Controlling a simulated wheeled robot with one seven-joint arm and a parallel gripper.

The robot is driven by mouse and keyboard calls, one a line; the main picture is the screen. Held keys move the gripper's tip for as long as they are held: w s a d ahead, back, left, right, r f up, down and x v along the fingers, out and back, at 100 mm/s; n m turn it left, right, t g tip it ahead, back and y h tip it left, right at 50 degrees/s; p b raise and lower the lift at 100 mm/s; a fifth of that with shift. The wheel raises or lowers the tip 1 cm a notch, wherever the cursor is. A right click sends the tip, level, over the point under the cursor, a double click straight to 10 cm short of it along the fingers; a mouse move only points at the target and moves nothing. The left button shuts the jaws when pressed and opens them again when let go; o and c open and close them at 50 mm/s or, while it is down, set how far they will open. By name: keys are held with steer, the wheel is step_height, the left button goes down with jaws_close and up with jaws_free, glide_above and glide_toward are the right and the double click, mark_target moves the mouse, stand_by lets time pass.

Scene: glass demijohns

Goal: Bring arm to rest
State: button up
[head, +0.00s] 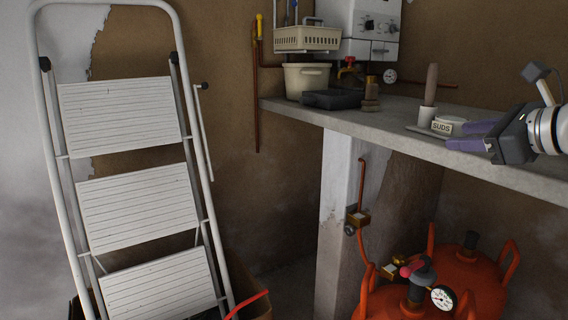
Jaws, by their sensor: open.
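My gripper (458,136) is at the right of the head view, over the concrete shelf (480,170). Its two purple fingers point left and are apart, with nothing seen between them. A white tub marked SUDS (443,127) sits just behind the fingertips; I cannot tell whether they touch it. A brown rod (431,84) stands upright in a pale cup (426,116) to the left of the tub. The rest of my arm runs out of the picture at the right edge.
A dark tray (331,100), a cream tub (305,80) and a basket (307,38) are at the shelf's left end, near a red tap (350,66). A stepladder (130,160) stands at left. Red tanks (470,270) with a gauge (442,297) stand below.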

steer(key=s+a+f+n+g+h, duration=0.1)
steer(key=s+a+f+n+g, duration=0.25)
steer(key=a+f+n, duration=0.3)
steer(key=s+a+f+n+g, duration=0.2)
steer(key=s+a+f+n, duration=0.25)
steer(key=a+f, duration=0.35)
steer(key=s+a+f+n+g+h, duration=0.1)
steer(key=s+a+f+n+h, duration=0.1)
steer(key=s+f+n, duration=0.3)
steer(key=s+a+f+n+g+h, duration=0.1)
steer(key=s+f+n+h, duration=0.1)
steer(key=s+f+n, duration=0.4)
step_height(320, 180, down, 4)
steer(key=n, duration=0.4)
steer(key=shift+a+f+n+h+p, duration=0.15)
steer(key=shift+a+n+h+p, duration=0.15)
steer(key=shift+a, duration=0.1)
